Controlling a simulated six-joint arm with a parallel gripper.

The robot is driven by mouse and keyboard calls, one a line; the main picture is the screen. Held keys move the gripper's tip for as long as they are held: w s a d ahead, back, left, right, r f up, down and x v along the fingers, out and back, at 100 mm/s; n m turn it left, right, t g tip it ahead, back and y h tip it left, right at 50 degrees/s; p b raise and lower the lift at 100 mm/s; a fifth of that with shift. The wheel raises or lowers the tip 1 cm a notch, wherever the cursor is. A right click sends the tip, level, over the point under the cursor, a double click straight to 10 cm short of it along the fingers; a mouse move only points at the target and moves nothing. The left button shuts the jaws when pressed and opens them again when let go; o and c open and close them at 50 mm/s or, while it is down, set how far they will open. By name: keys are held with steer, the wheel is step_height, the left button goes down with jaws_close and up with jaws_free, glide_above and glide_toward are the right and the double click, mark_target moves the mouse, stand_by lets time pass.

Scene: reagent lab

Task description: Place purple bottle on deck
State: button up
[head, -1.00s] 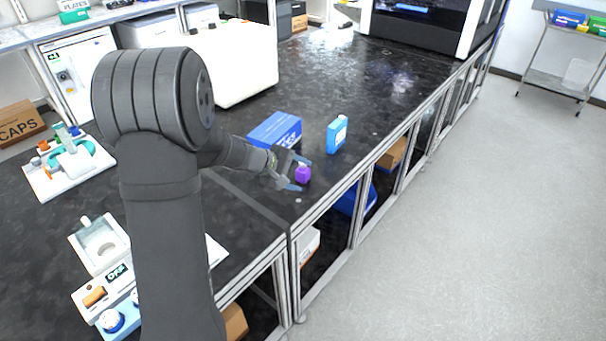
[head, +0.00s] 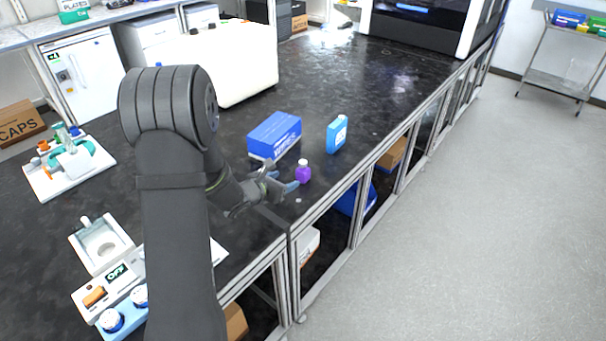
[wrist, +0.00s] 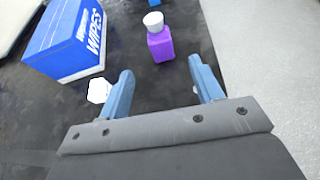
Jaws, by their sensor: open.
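The purple bottle (head: 303,173) with a white cap stands upright on the black bench top near its front edge. In the wrist view the purple bottle (wrist: 160,43) is beyond my fingertips, roughly centred between them. My gripper (head: 282,181) is just left of the bottle, open and empty, with blue fingers. In the wrist view my gripper (wrist: 162,82) has its fingers spread, with bare bench between them. I cannot tell which surface is the deck.
A blue wipes box (head: 275,136) stands behind my gripper, and a blue-white bottle (head: 337,134) is behind the purple bottle. A white machine (head: 236,62) is farther back. The bench edge (head: 345,185) is close on the right. A white station marked OFF (head: 118,272) is at front left.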

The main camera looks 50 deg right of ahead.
mark_target(300, 175)
steer(key=x, duration=0.6)
steer(key=shift+f, duration=0.15)
steer(key=shift+f+x, duration=0.15)
steer(key=shift+x, duration=1.2)
steer(key=shift+f+x, duration=0.15)
steer(key=shift+x, duration=1.2)
steer(key=shift+a, duration=0.2)
steer(key=c, duration=1.2)
steer(key=shift+r, duration=0.1)
